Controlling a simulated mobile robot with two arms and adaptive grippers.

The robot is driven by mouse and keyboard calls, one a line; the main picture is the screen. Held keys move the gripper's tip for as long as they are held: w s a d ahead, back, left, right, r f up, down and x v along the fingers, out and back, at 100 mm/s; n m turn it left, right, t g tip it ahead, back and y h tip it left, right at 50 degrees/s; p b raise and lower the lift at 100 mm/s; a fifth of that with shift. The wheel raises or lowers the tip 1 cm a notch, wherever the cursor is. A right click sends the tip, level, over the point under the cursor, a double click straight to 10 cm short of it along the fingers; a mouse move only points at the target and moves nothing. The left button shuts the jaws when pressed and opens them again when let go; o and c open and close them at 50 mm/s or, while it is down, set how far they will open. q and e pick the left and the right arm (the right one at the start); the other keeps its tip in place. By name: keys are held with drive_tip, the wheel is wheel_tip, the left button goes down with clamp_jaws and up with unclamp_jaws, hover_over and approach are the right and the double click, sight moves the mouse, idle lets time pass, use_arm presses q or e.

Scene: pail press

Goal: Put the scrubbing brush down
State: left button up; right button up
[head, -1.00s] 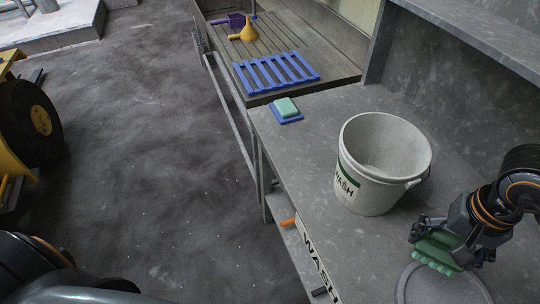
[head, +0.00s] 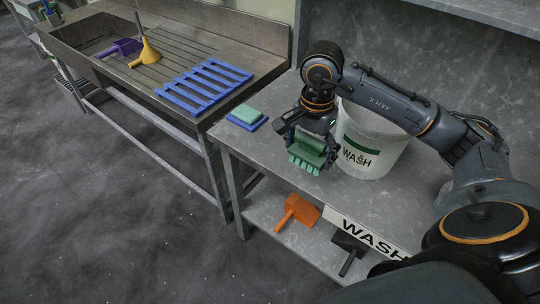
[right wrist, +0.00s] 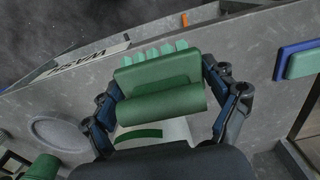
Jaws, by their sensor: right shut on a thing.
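The scrubbing brush (head: 307,151) is green with paler bristles, and my right gripper (head: 306,140) is shut on it. The gripper holds it by the counter's front part, left of the white WASH pail (head: 368,150). In the head view the bristles point down; I cannot tell whether they touch the counter (head: 425,195). In the right wrist view the brush (right wrist: 160,90) sits between both fingers, its bristles toward the counter's front edge. Part of the pail shows behind it there. My arm hides the pail's upper part in the head view. My left gripper is not in view.
A green pad on a blue base (head: 247,117) lies left of the brush. An orange scoop (head: 298,212) lies on the lower shelf. A round disc (right wrist: 62,133) shows on the counter.

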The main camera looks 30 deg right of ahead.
drive_tip(key=w, duration=0.1)
drive_tip(key=w+f+p, duration=0.1)
drive_tip(key=w, duration=0.2)
drive_tip(key=shift+w+f, duration=0.35)
drive_tip(key=p, duration=0.2)
hover_over(282, 163)
drive_tip(key=s, duration=0.1)
wheel_tip(282, 163, down, 5)
drive_tip(key=shift+f, duration=0.2)
drive_tip(key=shift+w+f, duration=0.4)
drive_tip(key=shift+f, duration=0.15)
wheel_tip(282, 163, down, 2)
drive_tip(key=shift+f+p, duration=0.1)
drive_tip(key=shift+p, duration=0.55)
drive_tip(key=shift+w+f, duration=0.1)
drive_tip(key=shift+f, duration=0.55)
drive_tip(key=o, duration=0.6)
drive_tip(key=shift+f, duration=0.1)
drive_tip(key=shift+c, duration=0.2)
drive_tip(key=shift+o, duration=1.3)
